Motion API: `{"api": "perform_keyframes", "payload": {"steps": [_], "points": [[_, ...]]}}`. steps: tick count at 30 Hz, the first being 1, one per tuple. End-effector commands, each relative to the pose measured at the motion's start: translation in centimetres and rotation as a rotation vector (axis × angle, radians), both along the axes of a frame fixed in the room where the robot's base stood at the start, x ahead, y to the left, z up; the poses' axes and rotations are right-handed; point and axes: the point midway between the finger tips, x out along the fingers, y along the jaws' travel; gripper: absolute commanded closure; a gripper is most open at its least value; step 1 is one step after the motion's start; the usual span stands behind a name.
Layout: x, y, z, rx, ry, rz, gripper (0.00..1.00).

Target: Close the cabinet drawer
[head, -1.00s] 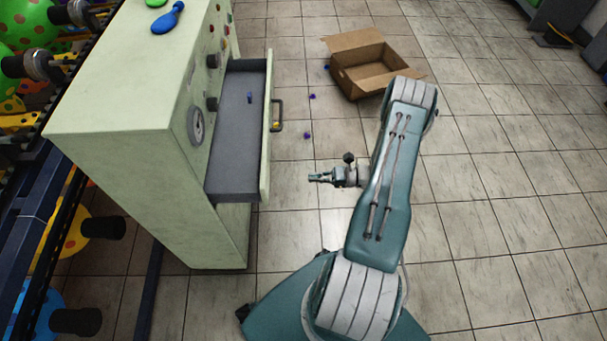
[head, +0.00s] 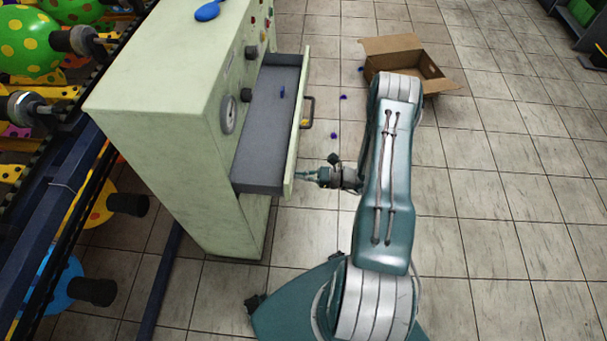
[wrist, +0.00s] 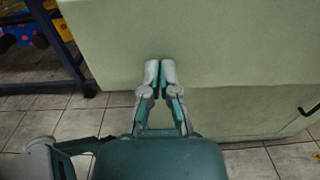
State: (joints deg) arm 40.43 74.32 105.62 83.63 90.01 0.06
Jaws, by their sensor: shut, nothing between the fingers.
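The pale green cabinet (head: 165,110) stands left of my arm in the head view. Its drawer (head: 262,145) is pulled out to the right, with a grey inside and a dark handle (head: 311,112) on its front. My gripper (head: 299,175) is shut and empty, at the near end of the drawer front. I cannot tell whether the tips touch it. In the wrist view my gripper (wrist: 160,68) has its fingers together, pointing at a pale green face (wrist: 220,50). A dark handle shows at the right edge there (wrist: 311,110).
An open cardboard box (head: 405,65) stands on the tiled floor at the back, with small blue bits nearby.

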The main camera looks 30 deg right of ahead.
Motion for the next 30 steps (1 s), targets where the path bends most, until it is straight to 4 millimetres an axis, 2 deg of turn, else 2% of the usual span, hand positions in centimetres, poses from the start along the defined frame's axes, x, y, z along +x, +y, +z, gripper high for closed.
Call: {"api": "perform_keyframes", "payload": {"steps": [5, 11, 24, 30], "points": [[0.1, 0.2, 0.0, 0.0, 0.0, 0.001, 1.0], [1.2, 2.0, 0.0, 0.0, 0.0, 0.005, 1.0], [6.5, 9.9, 0.0, -0.001, -0.001, 0.006, 1.0], [8.3, 12.5, 0.0, -0.001, -0.001, 0.004, 1.0]]}}
